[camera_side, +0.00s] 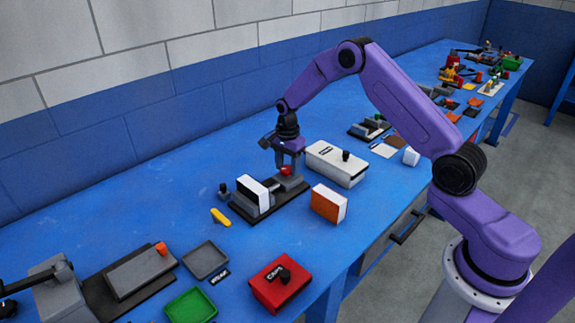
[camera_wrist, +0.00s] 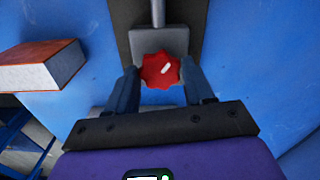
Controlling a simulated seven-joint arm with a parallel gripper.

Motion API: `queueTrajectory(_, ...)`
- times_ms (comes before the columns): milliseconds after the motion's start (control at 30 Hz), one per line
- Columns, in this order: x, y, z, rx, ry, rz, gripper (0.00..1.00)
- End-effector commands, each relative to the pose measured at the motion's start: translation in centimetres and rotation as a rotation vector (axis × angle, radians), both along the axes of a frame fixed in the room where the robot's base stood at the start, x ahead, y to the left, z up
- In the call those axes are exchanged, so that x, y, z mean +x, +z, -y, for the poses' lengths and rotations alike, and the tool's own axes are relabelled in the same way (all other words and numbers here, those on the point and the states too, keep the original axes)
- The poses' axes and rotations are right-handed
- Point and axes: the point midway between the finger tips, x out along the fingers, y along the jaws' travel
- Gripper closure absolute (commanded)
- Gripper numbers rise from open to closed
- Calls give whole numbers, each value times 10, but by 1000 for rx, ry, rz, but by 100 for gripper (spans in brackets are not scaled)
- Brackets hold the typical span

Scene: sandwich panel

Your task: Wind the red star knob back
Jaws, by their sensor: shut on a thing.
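The red star knob (camera_wrist: 160,70) sits between my two fingers in the wrist view, with a small white mark on its face. In the side view the knob (camera_side: 285,171) shows just below my gripper (camera_side: 288,165), on a grey block of a dark fixture (camera_side: 263,212). My gripper (camera_wrist: 160,88) is shut on the knob, one finger on each side. A grey rod (camera_wrist: 158,14) runs from the block behind the knob. A white and black block (camera_side: 252,192) stands on the fixture, left of the knob.
An orange and white block (camera_side: 328,203) stands right of the fixture; it also shows in the wrist view (camera_wrist: 40,65). A white box (camera_side: 337,164) with a black knob is close behind. A yellow piece (camera_side: 220,217) lies to the left. A red box (camera_side: 282,283) stands in front.

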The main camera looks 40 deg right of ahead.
Motion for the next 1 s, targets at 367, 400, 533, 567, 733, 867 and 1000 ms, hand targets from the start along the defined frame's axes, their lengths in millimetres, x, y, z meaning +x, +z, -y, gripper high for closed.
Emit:
queueTrajectory(367, 0, 1, 0, -1, 305, 0, 78)
queueTrajectory(400, 0, 1, 0, -1, 344, 0, 78)
queueTrajectory(533, 0, 1, 0, -1, 467, 0, 78)
queueTrajectory(567, 0, 1, 0, -1, 496, 0, 78)
queueTrajectory(733, 0, 1, 0, -1, 656, 1, 78)
queueTrajectory(867, 0, 1, 0, -1, 779, 1, 78)
queueTrajectory(1000, 0, 1, 0, -1, 912, 1, 78)
